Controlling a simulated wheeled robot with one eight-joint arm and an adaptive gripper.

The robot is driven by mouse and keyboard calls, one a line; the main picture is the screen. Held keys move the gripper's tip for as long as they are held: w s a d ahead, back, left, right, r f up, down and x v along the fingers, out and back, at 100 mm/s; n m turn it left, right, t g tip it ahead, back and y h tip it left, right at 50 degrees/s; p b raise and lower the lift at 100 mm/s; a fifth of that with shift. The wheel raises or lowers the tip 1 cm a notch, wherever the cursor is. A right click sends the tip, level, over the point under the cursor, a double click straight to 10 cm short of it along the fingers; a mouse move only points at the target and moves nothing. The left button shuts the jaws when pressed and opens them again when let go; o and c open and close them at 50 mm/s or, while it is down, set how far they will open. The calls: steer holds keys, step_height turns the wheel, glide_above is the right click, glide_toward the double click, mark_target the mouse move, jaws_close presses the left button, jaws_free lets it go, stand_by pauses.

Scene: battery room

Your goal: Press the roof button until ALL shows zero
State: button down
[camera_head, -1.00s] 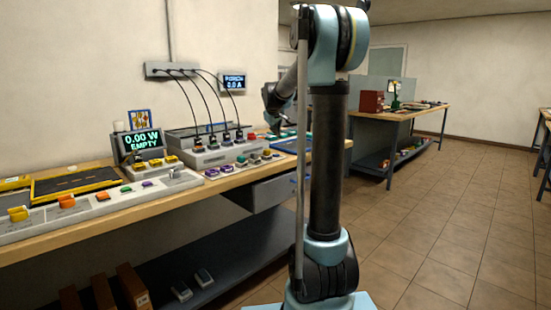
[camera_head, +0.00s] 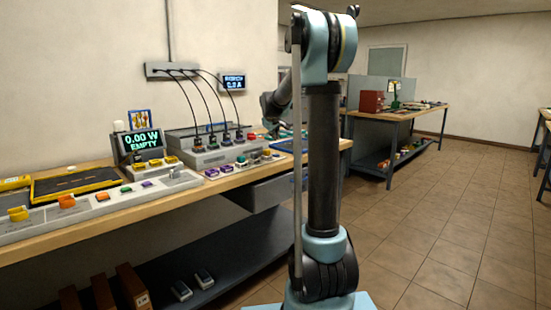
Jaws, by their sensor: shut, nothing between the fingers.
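A small wall display (camera_head: 233,82) shows two lines of blue text, too small to read surely; it looks like a name above a current in A. No "ALL" is legible. A larger display (camera_head: 141,141) on the bench reads 0.00 W EMPTY. Coloured buttons (camera_head: 241,162) sit along the bench front beside a grey unit; I cannot tell which is the roof button. My gripper (camera_head: 272,134) is at the far end of my arm, over the right part of the bench, small and dark. It is shut and empty. Its contact with any button cannot be made out.
Black cables (camera_head: 207,105) run from a wall socket strip (camera_head: 171,71) down to the grey unit (camera_head: 196,158). A black and yellow tray (camera_head: 76,183) lies at the left. My arm hides part of the bench's right end. The tiled floor (camera_head: 440,220) is clear.

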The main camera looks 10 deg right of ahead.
steer(key=shift+f, duration=2.9)
steer(key=shift+f, duration=0.1)
steer(key=shift+s+f, duration=0.1)
steer(key=shift+f, duration=0.1)
steer(key=shift+f, duration=0.4)
steer(key=shift+r, duration=0.8)
steer(key=shift+r, duration=0.15)
steer(key=shift+r, duration=2.4)
